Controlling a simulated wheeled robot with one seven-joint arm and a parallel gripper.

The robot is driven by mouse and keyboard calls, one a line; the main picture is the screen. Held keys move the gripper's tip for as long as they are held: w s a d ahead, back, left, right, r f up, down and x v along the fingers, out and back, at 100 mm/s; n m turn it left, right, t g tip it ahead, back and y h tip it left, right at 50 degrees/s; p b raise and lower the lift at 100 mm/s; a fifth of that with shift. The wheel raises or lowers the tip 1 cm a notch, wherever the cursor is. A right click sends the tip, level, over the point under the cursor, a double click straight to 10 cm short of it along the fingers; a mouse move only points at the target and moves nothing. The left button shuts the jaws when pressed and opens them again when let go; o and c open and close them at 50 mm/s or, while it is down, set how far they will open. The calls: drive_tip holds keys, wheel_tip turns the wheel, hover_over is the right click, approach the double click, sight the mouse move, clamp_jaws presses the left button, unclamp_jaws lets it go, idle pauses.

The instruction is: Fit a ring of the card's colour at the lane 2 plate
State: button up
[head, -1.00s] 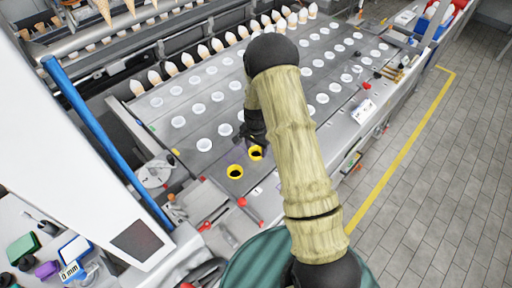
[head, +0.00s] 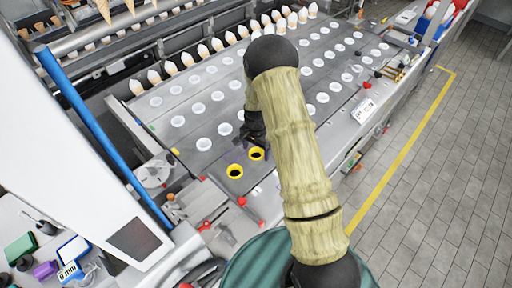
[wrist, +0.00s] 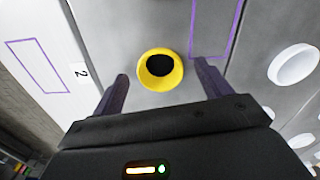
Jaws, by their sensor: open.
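Two yellow rings sit at the near end of the lane deck, one at the left (head: 235,171) and one at the right (head: 256,154). My gripper (head: 254,136) hangs close above the right one, partly hidden by my arm. In the wrist view, my gripper (wrist: 161,72) is open and empty. A yellow ring (wrist: 147,75) with a dark centre lies between its two fingers, apart from both. A number 2 label (wrist: 83,73) is left of that ring. A small white card (head: 363,110) stands at the deck's right edge; its colour mark is too small to tell.
Rows of white round cups (head: 204,144) fill the deck, with cones (head: 170,69) along its far side. A blue bar (head: 100,135) and a white housing (head: 65,145) stand at left. Red knobs (head: 242,201) line the near edge. The tiled floor at right is clear.

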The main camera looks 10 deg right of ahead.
drive_tip(key=shift+r, duration=0.1)
wheel_tip(320, 180, up, 17)
drive_tip(key=b, duration=0.4)
idle(1.1)
